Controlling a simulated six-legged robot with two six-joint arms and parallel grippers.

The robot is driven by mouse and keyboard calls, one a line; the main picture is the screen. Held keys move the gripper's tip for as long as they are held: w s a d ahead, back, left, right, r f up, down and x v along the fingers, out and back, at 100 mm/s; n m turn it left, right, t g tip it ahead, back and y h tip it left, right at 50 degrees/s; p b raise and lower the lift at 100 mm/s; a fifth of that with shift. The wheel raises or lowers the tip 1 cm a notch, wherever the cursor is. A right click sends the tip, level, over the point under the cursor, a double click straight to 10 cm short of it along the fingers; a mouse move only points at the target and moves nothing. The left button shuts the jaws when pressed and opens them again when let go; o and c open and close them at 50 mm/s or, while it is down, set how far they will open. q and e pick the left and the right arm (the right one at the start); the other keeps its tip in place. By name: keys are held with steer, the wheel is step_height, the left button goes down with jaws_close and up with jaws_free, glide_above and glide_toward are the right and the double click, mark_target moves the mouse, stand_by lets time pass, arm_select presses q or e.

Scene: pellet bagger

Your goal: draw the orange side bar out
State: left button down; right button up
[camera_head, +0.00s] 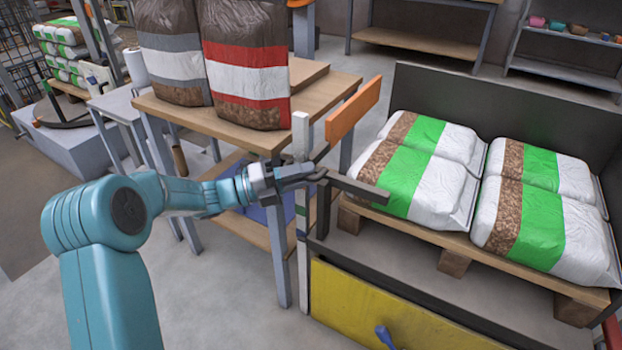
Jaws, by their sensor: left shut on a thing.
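The orange side bar (353,110) is a flat orange piece near the middle of the view, tilted up to the right beside the wooden table's corner. A dark stem runs from its lower end down toward my left gripper (314,172). My teal left arm reaches in from the left, and its gripper is shut at this dark part, just below the orange piece. The exact contact is small and partly hidden by the fingers. A dark horizontal bar (358,189) sits just right of the gripper, above a dark upright post. My right gripper is out of view.
Two large brown sacks stand on the wooden table (325,88). Green and white bags (420,165) lie on a pallet at right, before a dark panel. A white post (300,135) stands close to the gripper. A yellow panel (390,318) is below.

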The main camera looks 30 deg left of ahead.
arm_select(q)
steer(key=c, duration=1.1)
jaws_free()
steer(key=p+v, duration=0.3)
steer(key=v, duration=1.3)
steer(key=shift+s, duration=0.2)
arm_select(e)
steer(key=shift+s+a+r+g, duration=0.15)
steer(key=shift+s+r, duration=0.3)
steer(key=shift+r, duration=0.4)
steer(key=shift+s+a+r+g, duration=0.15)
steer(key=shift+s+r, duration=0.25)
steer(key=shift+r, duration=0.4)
arm_select(q)
steer(key=shift+a, duration=0.1)
steer(key=shift+c, duration=0.4)
